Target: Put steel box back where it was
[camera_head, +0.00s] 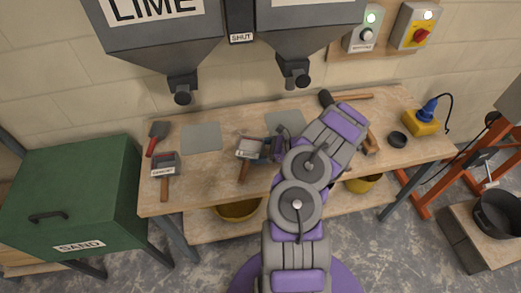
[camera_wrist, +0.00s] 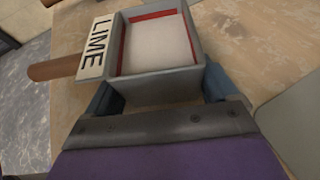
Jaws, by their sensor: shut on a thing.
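The steel box (camera_head: 250,146) with a LIME label and a wooden handle is at the middle of the bench. In the wrist view the steel box (camera_wrist: 157,75) shows a red band along its inner walls and a pale inside; I cannot tell whether that is powder or bare floor. My gripper (camera_head: 268,149) is shut on it from the right in the head view. In the wrist view blue fingers of my gripper (camera_wrist: 160,94) flank the box. The box looks level; I cannot tell whether it touches the bench.
A similar labelled box (camera_head: 164,164) and a red-handled trowel (camera_head: 157,136) lie on the bench (camera_head: 215,172) at left. Grey plates (camera_head: 202,138) (camera_head: 286,121) lie under the hopper spouts. A hammer (camera_head: 345,97) lies behind my arm. Yellow tubs (camera_head: 239,209) stand below.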

